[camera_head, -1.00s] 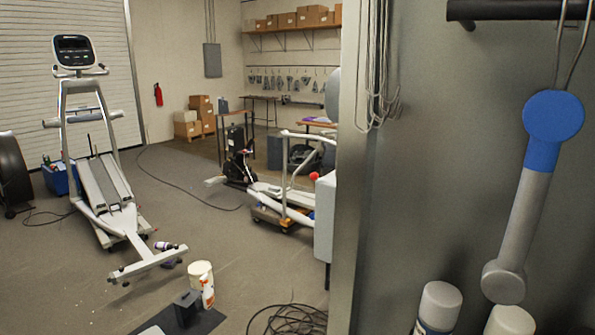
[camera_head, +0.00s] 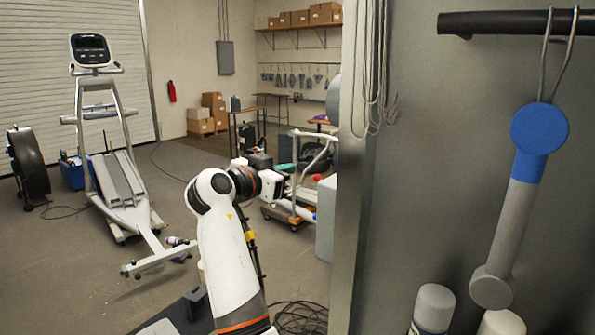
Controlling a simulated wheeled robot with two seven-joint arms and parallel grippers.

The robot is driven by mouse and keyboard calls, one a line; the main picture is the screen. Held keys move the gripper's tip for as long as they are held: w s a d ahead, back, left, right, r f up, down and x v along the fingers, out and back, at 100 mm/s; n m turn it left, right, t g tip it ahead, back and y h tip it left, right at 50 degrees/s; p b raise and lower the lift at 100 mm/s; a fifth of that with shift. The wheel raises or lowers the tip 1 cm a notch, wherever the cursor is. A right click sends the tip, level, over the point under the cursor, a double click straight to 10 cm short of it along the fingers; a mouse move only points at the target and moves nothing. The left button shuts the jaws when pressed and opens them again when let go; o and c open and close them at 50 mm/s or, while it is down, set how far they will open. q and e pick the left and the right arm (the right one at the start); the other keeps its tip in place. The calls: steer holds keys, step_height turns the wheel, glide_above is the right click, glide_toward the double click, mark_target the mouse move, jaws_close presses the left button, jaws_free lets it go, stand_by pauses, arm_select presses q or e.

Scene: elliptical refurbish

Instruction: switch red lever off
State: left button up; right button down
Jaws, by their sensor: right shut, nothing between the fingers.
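A small red knob (camera_head: 317,177) shows at the left edge of a pale grey box (camera_head: 325,218), partly cut off by the metal wall edge; it may be the red lever, and its position is too small to tell. My right arm rises from the bottom middle and bends right. My right gripper (camera_head: 290,170) is at its end, just left of the red knob in the picture. It is shut and empty; its fingertips are hard to make out. I cannot tell whether it touches the knob. My left gripper is not in view.
A metal wall edge (camera_head: 350,250) stands close on the right, with a blue and grey tool (camera_head: 508,200) hanging from a black bar. An exercise machine (camera_head: 115,180) stands at left. A white-framed machine (camera_head: 300,190) is behind my gripper. Cables (camera_head: 300,317) lie on the floor.

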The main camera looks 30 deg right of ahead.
steer(key=shift+s+r+m, duration=0.3)
steer(key=shift+s+r, duration=0.05)
steer(key=shift+r, duration=0.35)
steer(key=w+d+f+p, duration=0.5)
steer(key=d+p, duration=0.3)
steer(key=d, duration=0.1)
steer(key=shift+d, duration=0.2)
